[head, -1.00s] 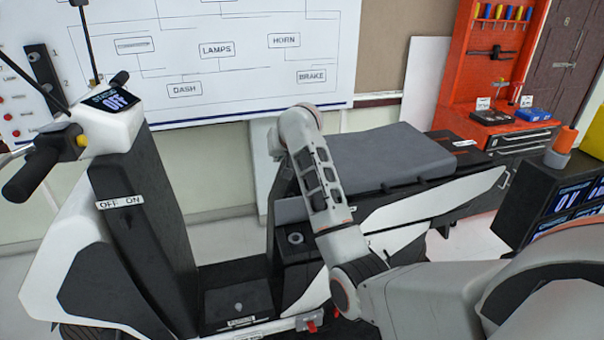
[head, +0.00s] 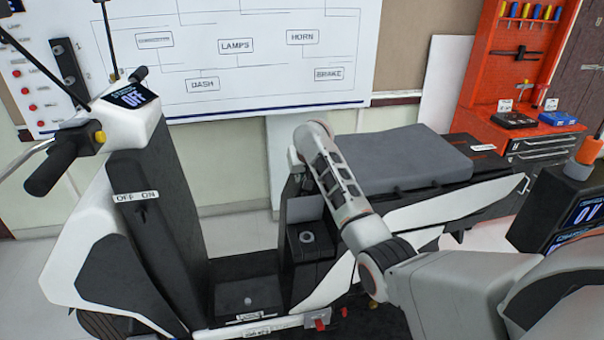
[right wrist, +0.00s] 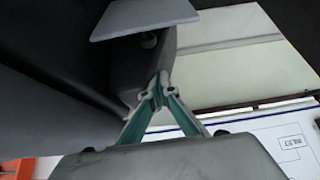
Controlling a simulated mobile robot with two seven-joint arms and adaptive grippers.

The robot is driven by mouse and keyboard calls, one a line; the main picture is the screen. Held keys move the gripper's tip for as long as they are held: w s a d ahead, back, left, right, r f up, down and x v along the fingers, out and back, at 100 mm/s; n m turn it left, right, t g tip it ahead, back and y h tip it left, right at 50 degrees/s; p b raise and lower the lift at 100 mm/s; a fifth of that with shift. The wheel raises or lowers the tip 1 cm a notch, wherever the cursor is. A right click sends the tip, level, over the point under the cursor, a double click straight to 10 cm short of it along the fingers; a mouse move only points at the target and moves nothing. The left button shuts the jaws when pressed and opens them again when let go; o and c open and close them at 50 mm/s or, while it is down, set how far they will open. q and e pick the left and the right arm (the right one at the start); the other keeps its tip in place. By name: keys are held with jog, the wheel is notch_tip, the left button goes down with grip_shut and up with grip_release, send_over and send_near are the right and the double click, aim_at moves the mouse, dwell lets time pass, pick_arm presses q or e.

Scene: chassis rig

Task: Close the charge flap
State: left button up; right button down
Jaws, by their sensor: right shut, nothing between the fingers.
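The charge flap (head: 304,209) is a small grey plate under the front of the scooter's seat. It stands open above the black housing with the round charge socket (head: 306,237). In the right wrist view, a flat grey plate at the top, likely the flap (right wrist: 145,16), stands out from a dark body. My right gripper (right wrist: 160,88) is shut and empty, its fingertips below that plate in the picture, with a visible gap. In the head view, my right wrist mostly hides the gripper beside the seat's front edge. My left gripper is not in view.
The grey seat (head: 402,160) lies just right of my right forearm. The scooter's handlebar (head: 60,165) and front column stand at the left. An orange tool cabinet (head: 525,60) is at the back right, and a black charger unit (head: 570,215) is at the right edge.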

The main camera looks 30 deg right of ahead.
aim_at(304, 206)
jog(key=shift+s+a+f+p, duration=0.15)
jog(key=shift+s+f, duration=0.15)
jog(key=shift+s, duration=0.25)
jog(key=shift+s+a+f+p, duration=0.1)
jog(key=shift+s+f+p, duration=0.15)
jog(key=shift+s, duration=0.3)
jog(key=shift+s+a+f+p, duration=0.1)
jog(key=shift+s+f, duration=0.25)
jog(key=shift+s, duration=0.2)
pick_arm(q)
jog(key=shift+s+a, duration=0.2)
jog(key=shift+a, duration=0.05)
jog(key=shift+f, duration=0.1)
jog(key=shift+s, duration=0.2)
pick_arm(e)
jog(key=shift+f, duration=0.1)
